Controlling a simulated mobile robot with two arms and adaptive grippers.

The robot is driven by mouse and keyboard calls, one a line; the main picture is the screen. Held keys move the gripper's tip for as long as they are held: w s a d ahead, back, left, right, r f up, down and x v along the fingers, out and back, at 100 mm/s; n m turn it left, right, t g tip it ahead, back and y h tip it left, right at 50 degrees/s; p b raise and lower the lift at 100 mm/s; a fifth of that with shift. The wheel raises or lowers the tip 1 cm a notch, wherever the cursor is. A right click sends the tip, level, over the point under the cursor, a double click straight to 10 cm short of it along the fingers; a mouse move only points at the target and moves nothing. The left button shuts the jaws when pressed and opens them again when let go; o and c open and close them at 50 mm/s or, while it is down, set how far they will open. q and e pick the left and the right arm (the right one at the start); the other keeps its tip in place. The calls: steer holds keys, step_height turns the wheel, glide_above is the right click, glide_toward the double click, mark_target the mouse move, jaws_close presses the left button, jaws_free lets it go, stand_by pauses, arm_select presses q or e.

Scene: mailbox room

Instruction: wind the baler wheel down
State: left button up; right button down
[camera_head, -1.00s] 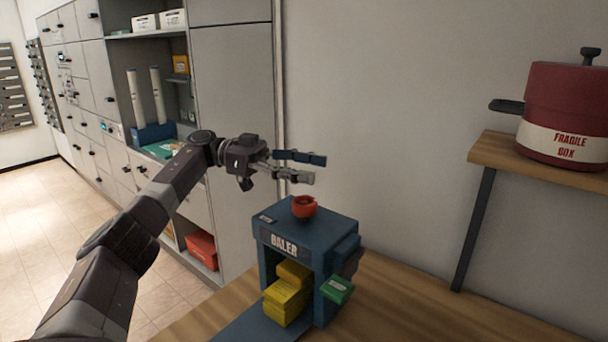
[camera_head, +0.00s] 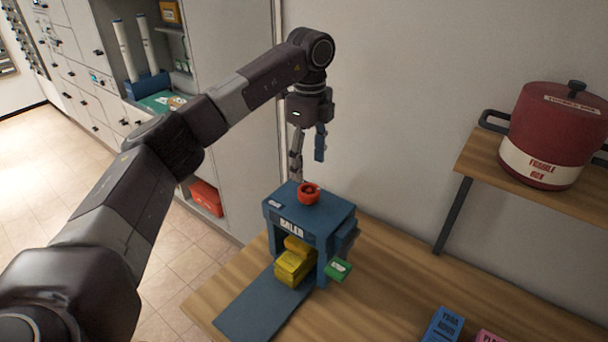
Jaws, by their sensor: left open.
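The blue baler (camera_head: 335,213) stands on the wooden table, its front labelled BALER. Its red wheel (camera_head: 308,193) sits on top. Yellow bundles (camera_head: 291,268) lie inside its open front, and a blue flap or ramp (camera_head: 262,301) extends from the opening. My left gripper (camera_head: 308,168) is open and empty, pointing down just above and behind the wheel, with its fingers apart. I cannot tell whether a fingertip touches the baler top. My right gripper is not in view.
A green block (camera_head: 338,269) is at the baler's right side. A red pot labelled FRAGILE BOX (camera_head: 548,140) stands on a raised wooden shelf (camera_head: 470,165) at right. Blue (camera_head: 443,325) and pink (camera_head: 488,337) items lie at the front. The wooden table (camera_head: 400,275) is clear between them.

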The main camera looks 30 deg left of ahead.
mark_target(309, 189)
arm_select(q)
step_height(309, 189, down, 7)
steer(key=p, duration=0.3)
steer(key=shift+f, duration=0.4)
steer(key=shift+c, duration=0.6)
steer(key=c, duration=1)
